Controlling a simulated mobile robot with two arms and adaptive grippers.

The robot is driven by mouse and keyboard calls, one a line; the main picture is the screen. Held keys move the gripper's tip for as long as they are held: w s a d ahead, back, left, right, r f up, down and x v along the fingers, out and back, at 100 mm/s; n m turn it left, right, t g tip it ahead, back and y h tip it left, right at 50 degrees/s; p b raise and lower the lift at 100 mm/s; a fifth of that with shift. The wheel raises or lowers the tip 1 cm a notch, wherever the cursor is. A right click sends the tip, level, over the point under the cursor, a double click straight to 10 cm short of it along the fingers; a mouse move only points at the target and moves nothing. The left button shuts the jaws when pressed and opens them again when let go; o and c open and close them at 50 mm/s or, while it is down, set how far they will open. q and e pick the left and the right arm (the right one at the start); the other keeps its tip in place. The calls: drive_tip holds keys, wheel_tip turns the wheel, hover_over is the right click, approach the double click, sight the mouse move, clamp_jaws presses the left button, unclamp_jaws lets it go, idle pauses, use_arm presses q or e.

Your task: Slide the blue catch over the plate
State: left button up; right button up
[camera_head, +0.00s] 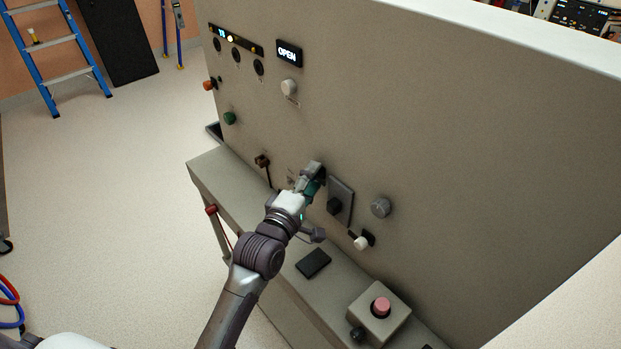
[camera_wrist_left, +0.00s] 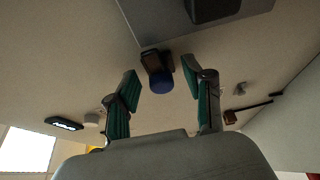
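My left gripper (camera_head: 314,180) is at the upright panel, just left of the grey plate (camera_head: 346,191). In the left wrist view the gripper (camera_wrist_left: 162,74) is open, its green-padded fingers spread. The blue catch (camera_wrist_left: 161,82), a round blue knob on a dark brown mount, lies between the fingertips, with a gap on each side. The catch sits right beside the edge of the plate (camera_wrist_left: 155,22) and looks clear of it. In the head view the gripper hides the catch. A black block (camera_head: 334,206) sticks out from the plate. My right gripper is in neither view.
A grey knob (camera_head: 381,207) and a white-tipped lever (camera_head: 361,243) are right of the plate. A brown-headed lever (camera_head: 262,161) is left of the gripper. Below, the ledge carries a black pad (camera_head: 313,263) and a pink-button box (camera_head: 380,313). An "OPEN" display (camera_head: 288,54) is above.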

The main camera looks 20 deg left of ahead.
use_arm(q)
drive_tip(key=shift+a, duration=0.1)
drive_tip(key=s+a, duration=0.2)
drive_tip(key=s, duration=0.9)
drive_tip(key=shift+s, duration=0.4)
drive_tip(key=shift+a, duration=0.1)
